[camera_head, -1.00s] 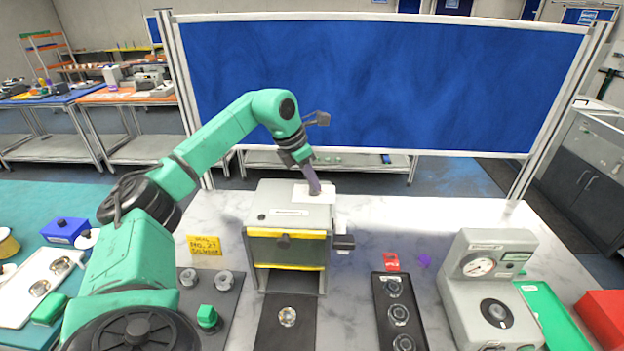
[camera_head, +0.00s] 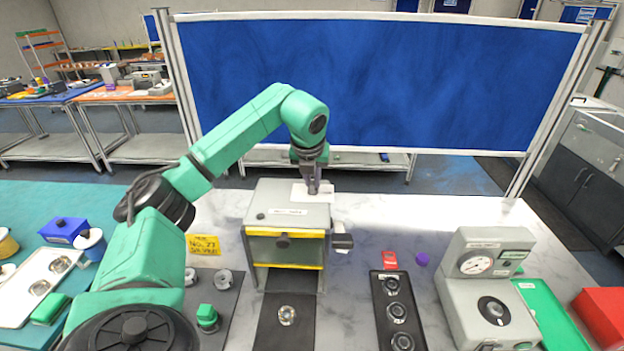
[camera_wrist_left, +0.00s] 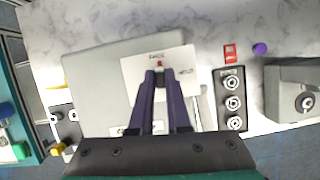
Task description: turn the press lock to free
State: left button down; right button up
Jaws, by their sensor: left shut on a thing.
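The press (camera_head: 262,217) is a grey box with yellow-edged front, standing on the marble table. A white plate (camera_head: 300,193) lies on its top; in the left wrist view the plate (camera_wrist_left: 140,75) carries small labels. The press lock (camera_wrist_left: 159,64) is a small dark piece with a red mark on this plate. My left gripper (camera_head: 313,190) points down onto the plate; its purple-grey fingers (camera_wrist_left: 161,75) are shut on the lock and hide most of it. I cannot read the lock's setting. My right gripper is not in view.
A black tray with round parts (camera_head: 374,318) and a grey gauge device (camera_head: 462,287) stand to the right. A red tag (camera_head: 389,260) and purple knob (camera_head: 421,259) lie behind them. A yellow note (camera_head: 204,245) is left of the press. A blue panel (camera_head: 380,85) stands behind.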

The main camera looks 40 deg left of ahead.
pick_arm(q)
jog(key=shift+r+n, duration=0.15)
jog(key=shift+n, duration=0.45)
jog(key=c, duration=0.9)
grip_release()
jog(key=shift+s+d+r+b, duration=0.1)
jog(key=shift+d+r+b, duration=0.1)
jog(key=shift+r+b, duration=0.15)
jog(key=v, duration=1.3)
jog(key=shift+d+r+p, duration=0.25)
jog(key=shift+r+p, duration=0.05)
jog(key=shift+r, duration=0.05)
